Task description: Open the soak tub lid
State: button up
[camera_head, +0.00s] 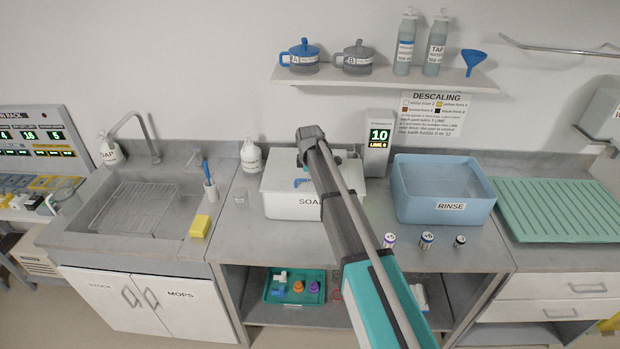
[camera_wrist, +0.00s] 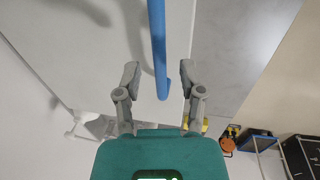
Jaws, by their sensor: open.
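The white soak tub (camera_head: 290,206) stands on the counter, its "SOAK" label partly hidden by my arm. Its white lid (camera_head: 277,178) lies on top and looks closed. In the wrist view the blue handle (camera_wrist: 158,45) runs down between the fingers of my gripper (camera_wrist: 159,76). The fingers are open, one on each side of the handle, with gaps to it. In the head view my gripper is mostly hidden behind my own arm above the lid.
A timer box (camera_head: 378,145) reading 10 stands behind the tub at right. The blue rinse tub (camera_head: 447,207) is further right. A white bottle (camera_head: 251,156) stands close to the tub's back left. Several small labelled vials sit on the counter front. A shelf (camera_head: 385,77) hangs above.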

grip_shut()
jog(key=shift+w+d+r, duration=0.1)
jog(key=shift+d, duration=0.05)
